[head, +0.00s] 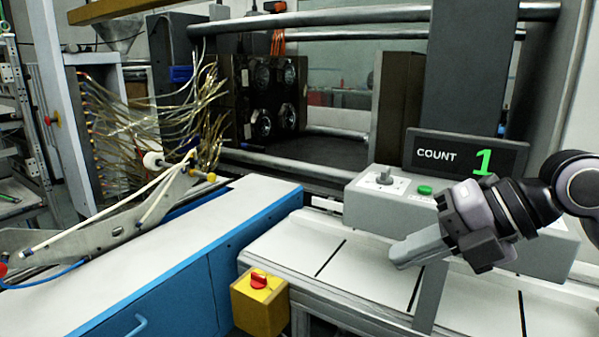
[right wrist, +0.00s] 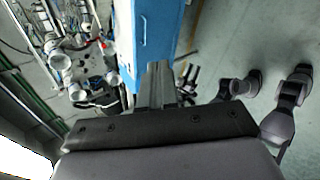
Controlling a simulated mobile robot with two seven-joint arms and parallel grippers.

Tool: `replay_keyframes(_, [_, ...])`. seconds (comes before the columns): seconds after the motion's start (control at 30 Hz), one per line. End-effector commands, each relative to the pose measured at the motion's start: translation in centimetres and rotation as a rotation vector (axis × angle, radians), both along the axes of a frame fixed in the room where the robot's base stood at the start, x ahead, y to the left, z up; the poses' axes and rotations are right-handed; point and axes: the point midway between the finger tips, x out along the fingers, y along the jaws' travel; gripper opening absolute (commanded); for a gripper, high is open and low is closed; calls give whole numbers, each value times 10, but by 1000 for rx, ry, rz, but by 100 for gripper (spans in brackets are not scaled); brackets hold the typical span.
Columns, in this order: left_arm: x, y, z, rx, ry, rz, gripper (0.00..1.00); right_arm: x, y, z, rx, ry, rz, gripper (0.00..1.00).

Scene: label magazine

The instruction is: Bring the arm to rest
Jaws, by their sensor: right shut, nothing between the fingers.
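My right gripper (head: 397,262) comes in from the right in the head view, just above the white bench top (head: 290,247). Its fingers are closed together with nothing between them. In the right wrist view the shut fingers (right wrist: 157,80) point up the picture, with a blue cabinet side and the floor behind them. My left gripper does not show in the head view.
A control box (head: 360,200) with a joystick and green button (head: 424,190) stands behind the gripper. The count display (head: 440,155) reads 1. A yellow box with a red knob (head: 258,279) is at the bench's left front, beside a blue cabinet (head: 185,285).

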Motion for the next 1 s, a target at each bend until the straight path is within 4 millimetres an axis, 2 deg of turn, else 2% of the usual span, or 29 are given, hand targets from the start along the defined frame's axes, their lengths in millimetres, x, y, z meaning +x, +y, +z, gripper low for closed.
replay_keyframes(0.03, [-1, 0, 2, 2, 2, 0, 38, -8, 18, -7, 91, 38, 60, 0])
replay_keyframes(0.2, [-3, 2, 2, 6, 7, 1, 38, -29, 58, -11, 419, 121, 181, 0])
replay_keyframes(0.3, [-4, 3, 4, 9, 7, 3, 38, -34, 70, -9, 622, 167, 189, 0])
replay_keyframes(0.43, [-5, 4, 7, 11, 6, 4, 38, -32, 74, -8, 883, 230, 130, 0])
replay_keyframes(0.57, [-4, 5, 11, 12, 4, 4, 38, -21, 65, -16, 1120, 291, -4, 0])
replay_keyframes(0.73, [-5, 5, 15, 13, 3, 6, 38, -1, 40, -50, 1368, 382, -282, 0])
replay_keyframes(0.87, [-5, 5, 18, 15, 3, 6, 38, 8, 14, -97, 1491, 464, -559, 0])
replay_keyframes(1.0, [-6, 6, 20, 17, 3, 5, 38, 2, -14, -165, 1544, 569, -895, 0])
